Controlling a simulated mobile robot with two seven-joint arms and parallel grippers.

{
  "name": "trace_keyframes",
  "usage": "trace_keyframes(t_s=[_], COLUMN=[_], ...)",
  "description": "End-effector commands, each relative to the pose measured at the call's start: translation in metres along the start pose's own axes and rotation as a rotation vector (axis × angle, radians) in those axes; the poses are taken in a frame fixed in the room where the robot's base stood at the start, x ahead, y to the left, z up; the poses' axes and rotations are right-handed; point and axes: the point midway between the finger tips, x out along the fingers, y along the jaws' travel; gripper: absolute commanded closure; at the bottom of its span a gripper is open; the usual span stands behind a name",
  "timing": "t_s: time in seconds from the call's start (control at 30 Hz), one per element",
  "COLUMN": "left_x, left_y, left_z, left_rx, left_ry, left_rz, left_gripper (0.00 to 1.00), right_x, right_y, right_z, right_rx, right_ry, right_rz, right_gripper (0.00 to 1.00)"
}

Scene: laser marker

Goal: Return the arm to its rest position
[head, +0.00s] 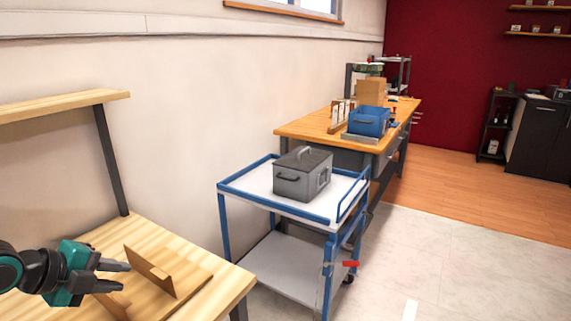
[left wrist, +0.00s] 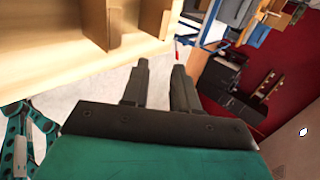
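My left arm comes in at the lower left of the head view, and its dark-fingered gripper (head: 118,275) is over the wooden workbench (head: 215,265). In the left wrist view the left gripper's two fingers (left wrist: 162,85) are apart with nothing between them. The fingers point past the bench edge, with pale floor showing beyond them. A wooden holder with an upright notched plate (head: 150,270) is on the bench, just right of the gripper in the head view. My right gripper does not show in either view.
A blue-framed cart (head: 245,185) carries a grey lidded box (head: 303,174). Behind it stands a second bench (head: 300,127) with a blue bin (head: 368,121) and cardboard boxes (head: 371,90). A wooden shelf (head: 60,105) overhangs the near bench. Pale floor (head: 440,250) is clear at right.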

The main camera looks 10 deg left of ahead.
Motion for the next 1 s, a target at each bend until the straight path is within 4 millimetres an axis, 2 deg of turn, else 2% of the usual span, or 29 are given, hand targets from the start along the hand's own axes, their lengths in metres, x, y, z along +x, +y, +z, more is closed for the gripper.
trace_keyframes(t_s=[0.17,0.3,0.5,0.8,1.0], left_x=[0.037,0.069,0.099,0.119,0.118], left_y=[0.026,0.051,0.085,0.134,0.168], left_z=[-0.042,-0.087,-0.145,-0.209,-0.234], left_rx=[-0.146,-0.334,-0.644,-1.164,-1.476], left_ry=[0.083,0.148,0.194,0.147,0.052], left_rz=[-0.023,-0.053,-0.096,-0.159,-0.199], left_gripper=[0.71,0.71,0.71,0.71,0.71], right_x=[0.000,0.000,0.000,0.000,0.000], right_y=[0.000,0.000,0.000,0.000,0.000], right_z=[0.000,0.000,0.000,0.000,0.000], right_rx=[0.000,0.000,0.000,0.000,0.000], right_ry=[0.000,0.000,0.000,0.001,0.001], right_rz=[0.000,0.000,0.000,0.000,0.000], right_gripper=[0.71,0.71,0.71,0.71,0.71])
